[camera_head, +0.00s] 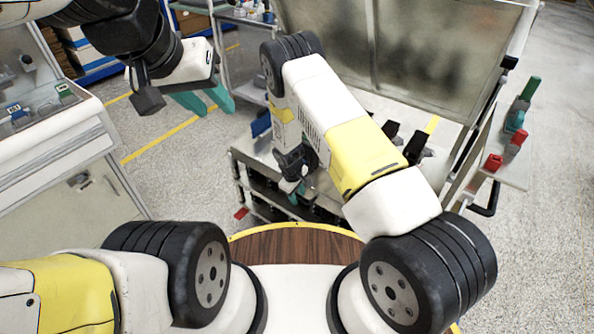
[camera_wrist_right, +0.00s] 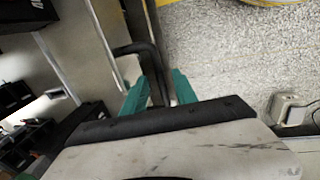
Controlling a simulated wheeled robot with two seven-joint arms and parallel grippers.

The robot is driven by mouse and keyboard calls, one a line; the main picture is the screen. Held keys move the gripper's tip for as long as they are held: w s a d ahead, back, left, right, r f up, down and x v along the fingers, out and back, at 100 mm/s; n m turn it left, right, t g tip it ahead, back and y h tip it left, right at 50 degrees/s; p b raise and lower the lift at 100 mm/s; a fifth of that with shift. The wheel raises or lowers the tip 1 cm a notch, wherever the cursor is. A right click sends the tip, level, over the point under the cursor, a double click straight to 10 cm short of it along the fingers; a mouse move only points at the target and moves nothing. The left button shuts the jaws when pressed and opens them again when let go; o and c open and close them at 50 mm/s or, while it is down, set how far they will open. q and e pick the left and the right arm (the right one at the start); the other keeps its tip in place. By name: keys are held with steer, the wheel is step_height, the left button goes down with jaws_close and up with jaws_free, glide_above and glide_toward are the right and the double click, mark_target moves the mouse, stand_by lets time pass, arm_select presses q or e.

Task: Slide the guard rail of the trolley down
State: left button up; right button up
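The trolley (camera_head: 262,168) stands in the middle of the head view, partly hidden behind my right arm. In the right wrist view, dark tubular bars (camera_wrist_right: 150,30) run along its side, one bending out to the left; I cannot tell for sure which one is the guard rail. My right gripper (camera_wrist_right: 159,80) has its two teal fingers apart, with a dark bar in line with the gap between them. Whether they touch it is unclear. In the head view my right gripper is mostly hidden. My left gripper (camera_head: 204,103) is open and empty, away from the trolley.
A large translucent panel (camera_head: 400,50) stands upright behind the trolley. A side shelf with red and green items (camera_head: 493,162) is at right. A grey cabinet (camera_head: 75,190) stands at left. Speckled floor lies open between cabinet and trolley. A pale box (camera_wrist_right: 290,108) lies on the floor.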

jaws_close()
stand_by(1.4)
